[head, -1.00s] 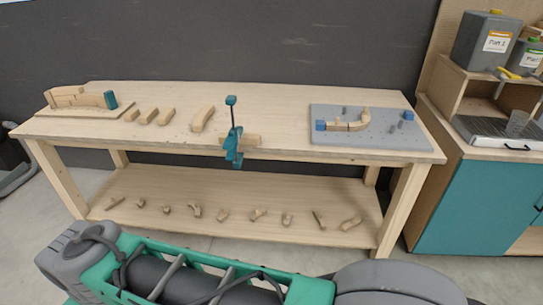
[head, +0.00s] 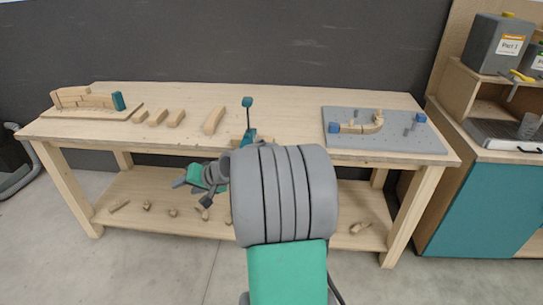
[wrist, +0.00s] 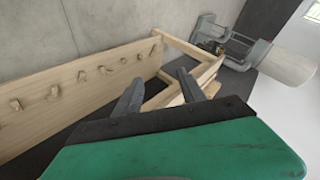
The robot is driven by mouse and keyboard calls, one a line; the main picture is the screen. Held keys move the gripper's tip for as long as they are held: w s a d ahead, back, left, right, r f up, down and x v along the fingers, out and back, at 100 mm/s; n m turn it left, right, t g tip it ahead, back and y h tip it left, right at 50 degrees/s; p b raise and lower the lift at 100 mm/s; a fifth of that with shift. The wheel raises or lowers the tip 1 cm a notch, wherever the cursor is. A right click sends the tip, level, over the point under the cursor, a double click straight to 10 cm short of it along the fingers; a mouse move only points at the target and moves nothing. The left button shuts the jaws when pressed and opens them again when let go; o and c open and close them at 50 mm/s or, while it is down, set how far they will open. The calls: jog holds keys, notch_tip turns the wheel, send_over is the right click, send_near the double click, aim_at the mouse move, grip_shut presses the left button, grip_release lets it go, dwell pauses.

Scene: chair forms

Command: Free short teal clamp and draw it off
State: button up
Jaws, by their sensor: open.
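The teal clamp (head: 248,108) stands at the front edge of the wooden workbench in the head view. Its upright bar and teal top show, and my arm hides its lower part. I cannot tell how tightly it grips the edge. My gripper (head: 180,183) is in front of the bench, left of the clamp and below the tabletop, apart from it. In the wrist view my gripper (wrist: 158,88) has its two fingers spread with nothing between them. The clamp cannot be made out in the wrist view.
The workbench top (head: 185,95) carries a block assembly with a teal end (head: 118,101), several loose wooden pieces, and a grey pegboard (head: 400,142) with a curved wooden form. Small pieces lie on the lower shelf (head: 130,195). A teal cabinet (head: 470,205) stands right.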

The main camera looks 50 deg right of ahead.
jog(key=d+m+t, duration=0.3)
jog(key=d+m, duration=0.1)
jog(key=d, duration=0.7)
jog(key=m+t+h, duration=0.5)
jog(key=m, duration=0.3)
send_near(251, 141)
jog(key=w, duration=0.3)
jog(key=w+d+b, duration=0.1)
jog(key=w, duration=0.6)
jog(key=shift+w+d+f, duration=0.2)
jog(key=shift+w+f, duration=0.1)
jog(key=shift+w, duration=0.1)
jog(key=shift+w+d+r, duration=0.1)
jog(key=shift+r, duration=0.1)
jog(key=shift+w, duration=0.15)
grip_shut()
